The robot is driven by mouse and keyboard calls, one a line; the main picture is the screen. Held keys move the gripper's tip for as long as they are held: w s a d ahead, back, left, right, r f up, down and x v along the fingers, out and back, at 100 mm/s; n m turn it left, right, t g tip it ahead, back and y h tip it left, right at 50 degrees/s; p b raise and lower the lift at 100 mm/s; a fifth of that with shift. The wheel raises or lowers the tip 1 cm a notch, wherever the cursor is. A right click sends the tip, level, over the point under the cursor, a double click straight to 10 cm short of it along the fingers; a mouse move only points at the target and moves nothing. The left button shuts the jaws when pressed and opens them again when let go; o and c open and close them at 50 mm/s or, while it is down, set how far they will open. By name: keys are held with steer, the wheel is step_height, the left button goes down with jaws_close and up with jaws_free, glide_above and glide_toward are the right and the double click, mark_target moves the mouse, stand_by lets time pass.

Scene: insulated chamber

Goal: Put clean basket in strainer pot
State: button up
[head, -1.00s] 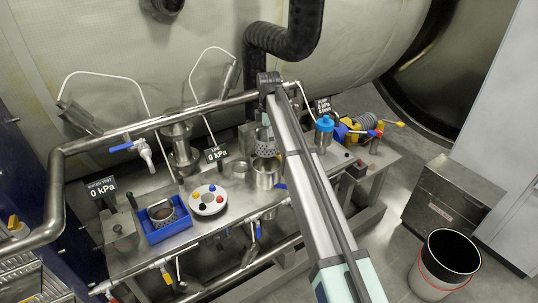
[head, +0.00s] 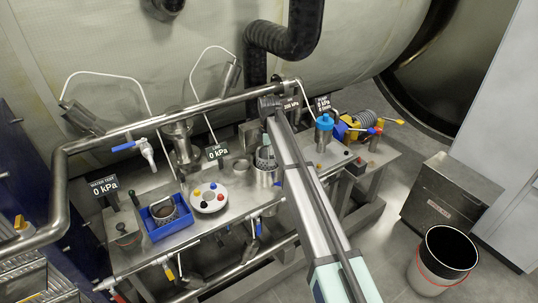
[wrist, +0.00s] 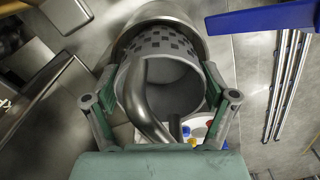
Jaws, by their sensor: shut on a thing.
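The clean basket, a grey perforated cup (wrist: 150,44), sits between the two fingers of my gripper (wrist: 162,80) in the wrist view. My gripper is shut on it. The rounded steel wall of the strainer pot (wrist: 165,12) shows around the basket's far end. In the head view the basket (head: 265,155) is at the mouth of the steel strainer pot (head: 266,179), its lower part hidden by the pot wall. My gripper (head: 268,136) is just above, partly hidden by my arm. How deep the basket sits cannot be told.
A blue tray (head: 149,225) holding another basket (head: 163,212) stands at the bench's left. A white round dish (head: 208,207) with coloured knobs lies between tray and pot. A blue-capped vessel (head: 323,131) stands to the right. A steel pipe (head: 190,118) runs behind.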

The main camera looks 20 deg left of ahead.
steer(key=shift+f, duration=0.2)
steer(key=shift+f, duration=0.35)
steer(key=o, duration=1.1)
step_height(320, 180, up, 12)
steer(key=b, duration=0.2)
steer(key=shift+r+b, duration=0.1)
steer(key=shift+b, duration=0.2)
steer(key=shift+r, duration=0.5)
